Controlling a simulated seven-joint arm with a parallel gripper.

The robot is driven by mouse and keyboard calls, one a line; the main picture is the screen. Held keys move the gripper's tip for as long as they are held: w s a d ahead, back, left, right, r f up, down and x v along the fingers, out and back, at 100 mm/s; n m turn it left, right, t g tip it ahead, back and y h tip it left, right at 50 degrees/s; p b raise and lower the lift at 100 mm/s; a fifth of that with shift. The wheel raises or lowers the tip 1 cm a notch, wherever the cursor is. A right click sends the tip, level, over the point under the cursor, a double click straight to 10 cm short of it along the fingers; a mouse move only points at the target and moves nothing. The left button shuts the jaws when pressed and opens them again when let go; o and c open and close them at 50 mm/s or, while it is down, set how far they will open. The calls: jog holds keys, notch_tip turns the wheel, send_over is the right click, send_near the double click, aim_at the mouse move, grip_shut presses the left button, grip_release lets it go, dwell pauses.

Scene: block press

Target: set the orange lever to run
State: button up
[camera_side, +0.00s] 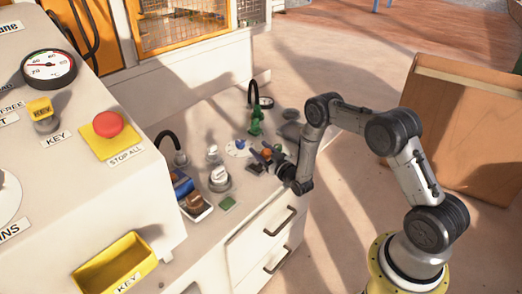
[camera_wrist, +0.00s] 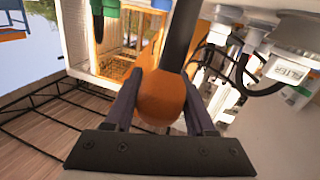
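The orange lever's round knob (camera_wrist: 161,98) sits between the two fingers of my gripper (camera_wrist: 161,92) in the wrist view, with a dark rod (camera_wrist: 180,35) running up from it. The knob fills the gap and both fingers appear to press on its sides, so my gripper looks shut on it. In the side view, the orange knob (camera_side: 267,153) shows small at the tip of my gripper (camera_side: 274,160), over the bench. The lever's base and any run marking are hidden or too small to read.
A green valve (camera_side: 256,122) stands behind the lever on the bench (camera_side: 232,170). White-capped fixtures (camera_side: 220,180) and a blue-and-brown item (camera_side: 190,194) stand to the left. A control box with a red stop button (camera_side: 108,124) fills the near left. A wooden panel (camera_side: 465,125) stands at right.

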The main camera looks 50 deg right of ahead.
grip_shut()
jog(key=shift+w, duration=0.1)
jog(key=w+g, duration=0.2)
jog(key=w+f+n+g, duration=0.1)
jog(key=w+g, duration=0.1)
jog(key=w, duration=0.1)
jog(key=w+g+y, duration=0.1)
jog(key=w+g, duration=0.2)
jog(key=shift+f, duration=0.25)
jog(key=shift+w+f, duration=0.45)
jog(key=shift+w, duration=0.05)
jog(key=shift+f, duration=0.15)
dwell(0.3)
